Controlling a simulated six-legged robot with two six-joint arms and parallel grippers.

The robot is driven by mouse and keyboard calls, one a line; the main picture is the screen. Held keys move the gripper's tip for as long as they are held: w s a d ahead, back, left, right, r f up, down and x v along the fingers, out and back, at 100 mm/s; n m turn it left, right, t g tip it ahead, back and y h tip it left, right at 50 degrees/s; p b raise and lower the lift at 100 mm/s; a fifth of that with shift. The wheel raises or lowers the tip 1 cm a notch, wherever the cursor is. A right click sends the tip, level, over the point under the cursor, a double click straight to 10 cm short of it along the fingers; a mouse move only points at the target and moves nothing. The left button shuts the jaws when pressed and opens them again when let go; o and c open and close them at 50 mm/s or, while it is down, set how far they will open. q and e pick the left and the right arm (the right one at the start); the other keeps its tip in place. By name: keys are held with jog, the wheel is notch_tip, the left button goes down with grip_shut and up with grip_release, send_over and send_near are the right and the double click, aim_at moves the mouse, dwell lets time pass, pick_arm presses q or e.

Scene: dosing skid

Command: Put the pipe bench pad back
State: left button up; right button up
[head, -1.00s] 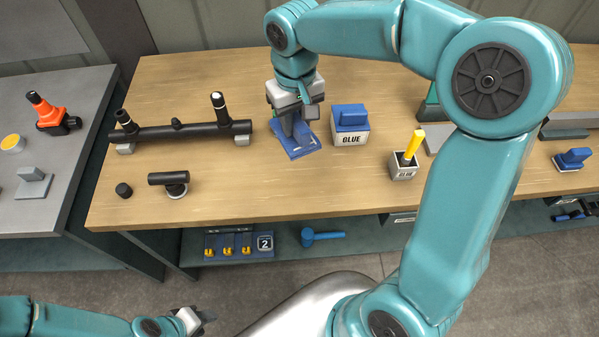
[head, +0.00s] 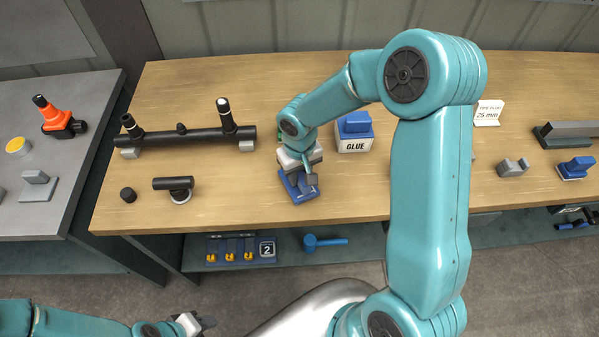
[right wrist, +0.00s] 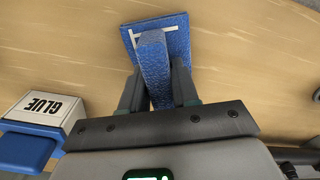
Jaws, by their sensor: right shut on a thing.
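A blue pad (head: 298,190) with a raised grip bar is at my right gripper (head: 306,176), in front of the black pipe and left of the glue box. In the right wrist view, the right gripper (right wrist: 157,95) has its two dark fingers shut on the bar of the blue pad (right wrist: 178,38). A white line mark shows on the pad's base. I cannot tell whether the pad touches the bench top. My left gripper (head: 200,322) is low at the left, away from the bench; its jaws are too small to read.
The black pipe (head: 185,138) rests on grey supports on the wooden bench (head: 250,80). The glue box (head: 355,143) with a blue top stands right of the pad. A second blue pad (head: 575,168) is at the far right. A black T-piece (head: 176,187) lies at the front left.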

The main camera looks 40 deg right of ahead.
jog(key=shift+s, duration=0.15)
jog(key=shift+f+b, duration=0.15)
jog(key=shift+b, duration=0.15)
jog(key=o, duration=1)
jog(key=shift+r+p, duration=0.35)
jog(key=shift+r, duration=0.1)
notch_tip(320, 180, up, 12)
jog(key=shift+f, duration=0.2)
